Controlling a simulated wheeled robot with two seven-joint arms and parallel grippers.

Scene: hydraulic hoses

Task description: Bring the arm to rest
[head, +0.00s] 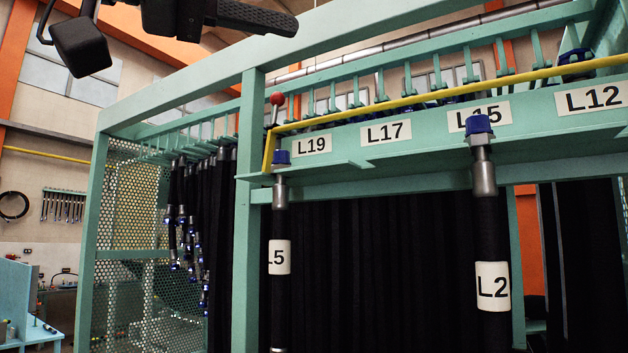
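My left gripper (168,28) shows at the top left, cut off by the upper edge. Its two dark fingers stand wide apart with nothing between them, above and in front of the green rack. My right gripper is not in view. Two hoses hang at the front of the rack: one labelled L5 (280,258), its label partly turned away, and one labelled L2 (492,285). Both have blue caps at their top fittings and hang apart from my gripper.
The green rack (247,200) fills the middle and right, with a yellow bar (420,99) and label plates L19 (312,145), L17, L15 and L12. Several dark hoses (215,210) hang inside. A workbench (30,290) stands at the lower left.

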